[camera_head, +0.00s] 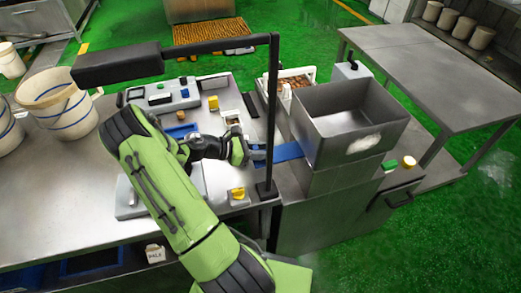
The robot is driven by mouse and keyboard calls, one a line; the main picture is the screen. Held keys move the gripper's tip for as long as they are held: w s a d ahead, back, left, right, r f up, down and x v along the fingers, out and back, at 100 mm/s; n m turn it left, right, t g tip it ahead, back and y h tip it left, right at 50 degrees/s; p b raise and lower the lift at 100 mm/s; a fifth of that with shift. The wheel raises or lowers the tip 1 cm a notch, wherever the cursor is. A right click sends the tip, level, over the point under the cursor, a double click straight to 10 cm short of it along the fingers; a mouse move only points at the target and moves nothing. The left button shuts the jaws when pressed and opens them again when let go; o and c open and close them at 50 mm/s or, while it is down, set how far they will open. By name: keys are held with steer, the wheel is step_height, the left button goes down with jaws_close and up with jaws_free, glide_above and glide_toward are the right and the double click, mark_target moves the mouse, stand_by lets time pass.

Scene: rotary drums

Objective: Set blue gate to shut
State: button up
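The blue gate (288,152) is a flat blue plate sticking out to the left from under the grey metal hopper (345,123). My green arm reaches across the bench from the lower middle, and my gripper (247,151) is at the left end of the blue plate. I cannot tell whether the gripper touches the plate. The fingers are small and partly covered by the post and my wrist, so whether they are open or shut does not show.
The black post (271,110) stands close to my wrist, with a dark bar (120,65) across the top. A white bucket (58,103) stands at left. Green floor (425,225) is free at right.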

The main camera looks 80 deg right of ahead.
mark_target(279, 153)
jaws_close()
steer(key=s+d, duration=0.1)
steer(key=s+d+p, duration=0.1)
steer(key=s, duration=0.1)
steer(key=s+d+p, duration=0.1)
steer(key=s, duration=0.1)
steer(key=shift+s+d, duration=0.1)
steer(key=shift+s, duration=0.1)
steer(key=o, duration=0.5)
jaws_free()
steer(key=shift+s+d, duration=0.1)
steer(key=p+v, duration=0.1)
steer(key=v, duration=1.5)
steer(key=shift+d, duration=0.1)
